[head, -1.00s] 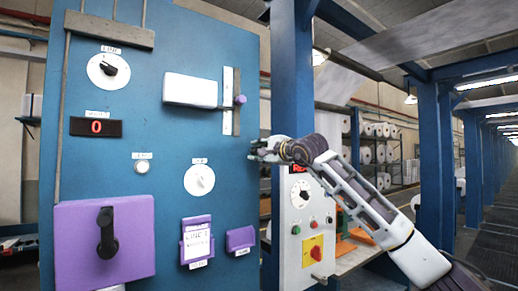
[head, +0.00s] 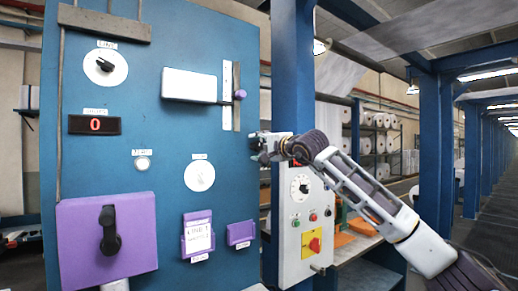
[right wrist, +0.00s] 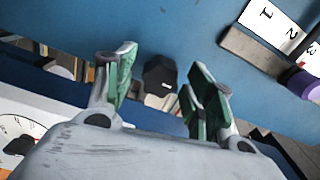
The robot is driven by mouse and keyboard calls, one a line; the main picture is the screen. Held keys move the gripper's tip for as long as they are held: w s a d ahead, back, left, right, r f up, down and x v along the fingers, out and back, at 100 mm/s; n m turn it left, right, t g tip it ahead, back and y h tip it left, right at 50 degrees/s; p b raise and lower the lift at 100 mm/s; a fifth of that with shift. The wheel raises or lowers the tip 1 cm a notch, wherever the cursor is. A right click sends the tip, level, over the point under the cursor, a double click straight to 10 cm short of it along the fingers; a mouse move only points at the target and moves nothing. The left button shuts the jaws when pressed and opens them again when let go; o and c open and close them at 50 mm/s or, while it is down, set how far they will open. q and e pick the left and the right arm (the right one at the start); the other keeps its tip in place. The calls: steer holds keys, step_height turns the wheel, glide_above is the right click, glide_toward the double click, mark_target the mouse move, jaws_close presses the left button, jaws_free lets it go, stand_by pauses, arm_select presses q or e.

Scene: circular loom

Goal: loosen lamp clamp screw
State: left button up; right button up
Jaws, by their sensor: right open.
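The purple clamp screw (head: 240,94) sticks out at the right side of the white lamp housing (head: 190,86), beside a narrow upright scale strip (head: 227,118) on the blue panel. A purple knob (right wrist: 303,84) shows at the right edge of the right wrist view, next to a white numbered scale (right wrist: 270,22). My right gripper (head: 255,146) is at the panel's right edge, below the screw and apart from it. In the right wrist view its green-padded fingers (right wrist: 160,88) are spread with nothing held between them. My left gripper is out of view.
The blue panel (head: 150,150) also carries a dial (head: 200,176), a red display (head: 95,125), a purple box with a black handle (head: 108,235) and purple holders. A blue post (head: 291,80) and a control box (head: 303,220) stand right of it, behind my arm.

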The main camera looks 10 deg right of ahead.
mark_target(260, 147)
steer(key=shift+b+v, duration=0.7)
steer(key=shift+v, duration=0.25)
steer(key=b+v, duration=0.1)
steer(key=v, duration=0.1)
steer(key=shift+s+d+f, duration=0.1)
steer(key=shift+s+d, duration=0.1)
steer(key=shift+s+d+b, duration=0.15)
steer(key=shift+s+b, duration=0.45)
steer(key=shift+s+d, duration=0.15)
steer(key=shift+s, duration=0.45)
stand_by(0.5)
steer(key=shift+c, duration=0.6)
